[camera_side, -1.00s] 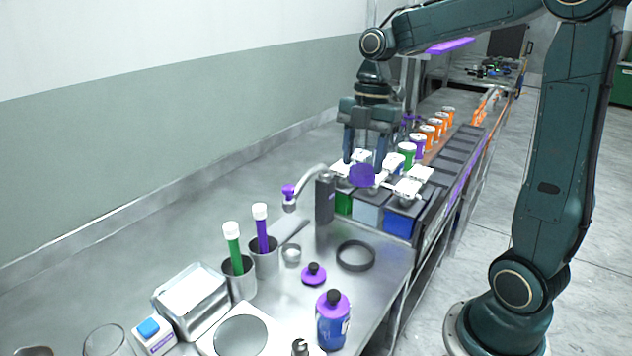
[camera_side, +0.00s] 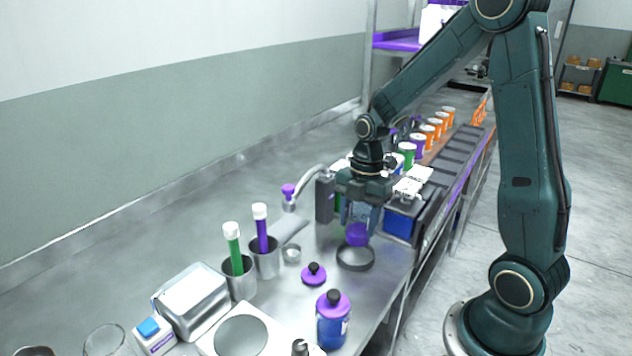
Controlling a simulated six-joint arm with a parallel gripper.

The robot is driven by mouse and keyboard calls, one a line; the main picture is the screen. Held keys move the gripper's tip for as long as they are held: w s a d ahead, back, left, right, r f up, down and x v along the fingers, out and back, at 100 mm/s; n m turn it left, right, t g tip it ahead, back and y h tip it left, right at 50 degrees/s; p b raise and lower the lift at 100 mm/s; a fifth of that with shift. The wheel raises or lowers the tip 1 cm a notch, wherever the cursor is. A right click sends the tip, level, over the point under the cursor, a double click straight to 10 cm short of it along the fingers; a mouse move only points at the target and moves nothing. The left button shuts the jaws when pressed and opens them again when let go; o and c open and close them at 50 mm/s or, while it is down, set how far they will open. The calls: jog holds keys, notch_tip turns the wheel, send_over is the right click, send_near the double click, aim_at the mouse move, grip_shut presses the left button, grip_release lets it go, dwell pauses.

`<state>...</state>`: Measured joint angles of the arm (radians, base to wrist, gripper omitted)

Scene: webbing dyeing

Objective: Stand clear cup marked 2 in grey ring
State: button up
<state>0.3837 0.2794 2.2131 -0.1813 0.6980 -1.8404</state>
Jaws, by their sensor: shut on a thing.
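My gripper (camera_side: 358,224) points down at the bench and is shut on a cup (camera_side: 357,236) with purple contents. The fingers hide the cup's upper part, and no number can be read on it. The dark grey ring (camera_side: 356,266) lies flat on the bench in front of the dye vats. The cup is upright over the back part of the ring's opening. I cannot tell whether its base is inside the ring or just above it.
A black-and-purple stopper (camera_side: 314,274) and a purple-capped blue bottle (camera_side: 333,322) stand nearer the camera. A curved tap (camera_side: 310,180) and a dark block (camera_side: 325,198) are left of my gripper. A blue vat (camera_side: 398,224) is close on the right.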

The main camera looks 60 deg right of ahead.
aim_at(357, 235)
jog(key=shift+f, duration=0.2)
jog(key=shift+f, duration=2.05)
jog(key=shift+f, duration=0.1)
jog(key=o, duration=1.1)
jog(key=r, duration=0.4)
jog(key=d+r, duration=0.1)
jog(key=r, duration=0.7)
jog(key=shift+d, duration=0.4)
